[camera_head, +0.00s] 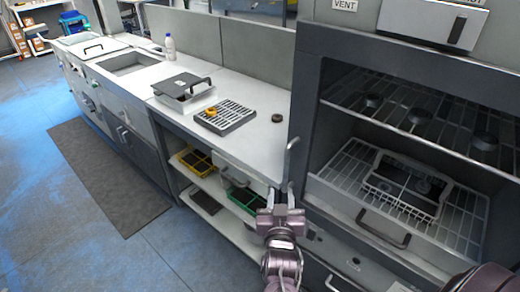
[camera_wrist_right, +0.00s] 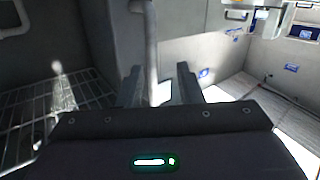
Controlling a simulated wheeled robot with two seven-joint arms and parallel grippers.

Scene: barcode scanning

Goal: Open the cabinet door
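The grey cabinet (camera_head: 308,95) stands at the right of the head view. Its front has a large window-like area showing wire racks inside, and the door looks shut. A vertical bar handle (camera_head: 290,158) runs along the left edge of the door. My right gripper (camera_head: 280,199) is at the lower part of this handle. In the right wrist view the handle (camera_wrist_right: 151,50) stands between the two fingers of the gripper (camera_wrist_right: 157,85), nearer the left finger, with a gap on the right. Whether a finger touches it is unclear. My left gripper is not in view.
A white counter (camera_head: 258,145) left of the cabinet carries a black slotted tray (camera_head: 224,117), a lidded box (camera_head: 183,92) and a bottle (camera_head: 169,46). Below are shelves with a yellow crate (camera_head: 193,160) and a green crate (camera_head: 243,203). Floor at left is clear around a dark mat (camera_head: 105,180).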

